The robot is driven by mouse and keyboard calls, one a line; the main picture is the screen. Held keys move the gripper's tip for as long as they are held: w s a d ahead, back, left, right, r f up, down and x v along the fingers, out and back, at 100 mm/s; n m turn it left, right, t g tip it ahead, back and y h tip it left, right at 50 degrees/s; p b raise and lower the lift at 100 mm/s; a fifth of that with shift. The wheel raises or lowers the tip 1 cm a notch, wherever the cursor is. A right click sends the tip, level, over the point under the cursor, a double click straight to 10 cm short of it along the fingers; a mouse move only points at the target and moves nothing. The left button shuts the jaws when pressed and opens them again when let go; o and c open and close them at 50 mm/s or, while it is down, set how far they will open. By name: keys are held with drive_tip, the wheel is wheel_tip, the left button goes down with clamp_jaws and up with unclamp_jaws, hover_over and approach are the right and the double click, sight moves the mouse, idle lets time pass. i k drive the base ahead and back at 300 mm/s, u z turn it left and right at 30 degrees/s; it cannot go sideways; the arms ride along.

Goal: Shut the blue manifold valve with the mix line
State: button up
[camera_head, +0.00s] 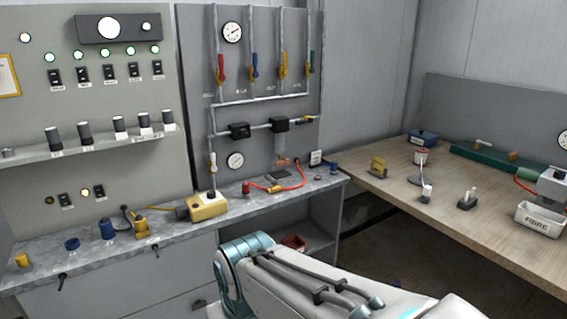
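The valve manifold is on the grey panel (198,125) at the back. Several vertical pipes there carry coloured lever valves. The blue valve (254,64) is on the second pipe from the left, between a red valve (220,66) and a yellow valve (283,66). The labels below are too small to read. My arm reaches in at the bottom of the picture; my gripper is not in view.
A grey bench (180,238) runs below the panels, with a yellow box (208,207), a blue jar (107,229) and a red hose (292,185). A wooden table (430,215) at right holds a white FIBRE bin (539,219). The air before the manifold looks clear.

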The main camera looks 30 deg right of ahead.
sight(255, 74)
drive_tip(key=k, duration=1.3)
drive_tip(key=z, duration=0.5)
drive_tip(key=i, duration=0.5)
drive_tip(key=z, duration=0.55)
drive_tip(key=i, duration=1.15)
drive_tip(key=u, duration=0.55)
